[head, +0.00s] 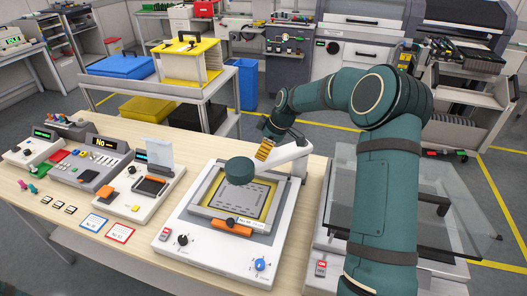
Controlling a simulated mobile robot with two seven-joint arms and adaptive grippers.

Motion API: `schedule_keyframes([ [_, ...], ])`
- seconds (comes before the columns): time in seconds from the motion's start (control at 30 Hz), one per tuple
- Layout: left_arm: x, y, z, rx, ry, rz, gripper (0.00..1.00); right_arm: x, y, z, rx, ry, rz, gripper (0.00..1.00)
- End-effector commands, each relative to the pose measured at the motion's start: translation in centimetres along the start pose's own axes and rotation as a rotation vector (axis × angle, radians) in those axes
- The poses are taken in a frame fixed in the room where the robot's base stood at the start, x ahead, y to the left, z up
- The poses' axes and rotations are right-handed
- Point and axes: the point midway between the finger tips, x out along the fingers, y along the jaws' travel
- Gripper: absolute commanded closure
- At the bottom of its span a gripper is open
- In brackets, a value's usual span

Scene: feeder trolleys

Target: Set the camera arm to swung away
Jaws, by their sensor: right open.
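The camera arm (290,152) is a white bar on a post at the back right of a white printer unit (175,243). Its round dark green head (239,171) hangs over the framed plate (232,195) of that unit, so the arm stands across the plate. A ribbed orange piece (264,150) sits at the arm's middle. My right gripper (268,137) is just behind that orange piece, open. Its fingers are small and partly hidden, and I cannot tell whether they touch the arm. My left gripper is not in view.
A unit with a clear lid (445,200) stands to the right, partly behind my right arm. Several small devices and cards lie on the left of the wooden table (60,225). A trolley with a blue box (120,67) and a yellow box (185,65) stands behind.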

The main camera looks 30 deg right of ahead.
Motion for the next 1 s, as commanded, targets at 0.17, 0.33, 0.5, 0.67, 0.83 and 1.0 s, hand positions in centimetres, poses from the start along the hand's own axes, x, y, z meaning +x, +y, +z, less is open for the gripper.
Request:
schedule_keyframes([
  [0.17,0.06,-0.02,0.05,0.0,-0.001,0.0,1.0,0.98,0.01,0.02,0.0,0.0,0.001,0.42],
  [0.33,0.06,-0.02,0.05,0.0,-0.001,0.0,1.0,1.04,0.02,0.01,0.0,0.0,0.001,0.42],
  [0.5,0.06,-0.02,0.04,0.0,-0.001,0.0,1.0,1.03,0.01,0.01,0.0,0.0,0.001,0.6],
  [0.67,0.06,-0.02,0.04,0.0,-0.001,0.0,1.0,1.03,0.01,0.01,0.0,0.0,0.001,1.0],
  [0.83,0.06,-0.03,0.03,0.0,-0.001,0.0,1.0,1.07,-0.02,0.02,0.0,0.0,0.0,1.0],
  [1.0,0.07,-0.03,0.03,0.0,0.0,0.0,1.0,1.12,-0.04,0.0,0.002,0.0,-0.001,1.0],
])
